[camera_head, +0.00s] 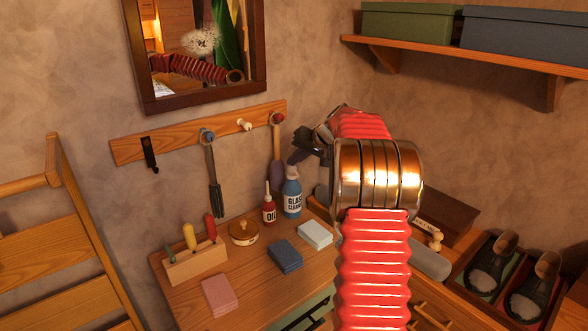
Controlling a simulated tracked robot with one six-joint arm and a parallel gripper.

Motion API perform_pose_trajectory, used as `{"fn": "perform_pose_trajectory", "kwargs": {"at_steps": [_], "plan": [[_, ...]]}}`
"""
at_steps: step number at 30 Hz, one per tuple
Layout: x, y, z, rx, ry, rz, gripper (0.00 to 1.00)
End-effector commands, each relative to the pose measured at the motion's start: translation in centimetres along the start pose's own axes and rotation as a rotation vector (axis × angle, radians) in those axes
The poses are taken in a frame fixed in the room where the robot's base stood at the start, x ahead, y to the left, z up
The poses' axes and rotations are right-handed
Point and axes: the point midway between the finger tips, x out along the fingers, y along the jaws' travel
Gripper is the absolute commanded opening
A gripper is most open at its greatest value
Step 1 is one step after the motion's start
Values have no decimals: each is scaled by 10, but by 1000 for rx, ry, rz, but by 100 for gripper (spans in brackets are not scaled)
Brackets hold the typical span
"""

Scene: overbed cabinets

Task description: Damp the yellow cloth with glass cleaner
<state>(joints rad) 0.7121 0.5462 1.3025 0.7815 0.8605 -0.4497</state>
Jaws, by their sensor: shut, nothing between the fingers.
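The glass cleaner (291,194), a blue bottle with a white label and dark top, stands upright at the back of the wooden cabinet top. A pink folded cloth (220,296), a dark blue one (285,256) and a white one (315,235) lie flat in front of it. I see no yellow cloth in this view. My gripper (301,148), dark and partly hidden by my arm, is in the air above the bottle in the picture. It is shut and empty.
A red oil bottle (269,207) stands just left of the cleaner. A round wooden tin (243,232) and a block with several handled tools (195,262) are further left. Brushes hang from the peg rail (180,138). A shoe tray (465,284) is at right.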

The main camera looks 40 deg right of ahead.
Motion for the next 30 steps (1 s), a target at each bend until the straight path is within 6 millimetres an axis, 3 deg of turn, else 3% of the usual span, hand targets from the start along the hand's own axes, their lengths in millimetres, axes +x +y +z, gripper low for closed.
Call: {"fn": "perform_pose_trajectory", "kwargs": {"at_steps": [30], "plan": [[-14, -10, -10, -1, 0, 0, 0]]}}
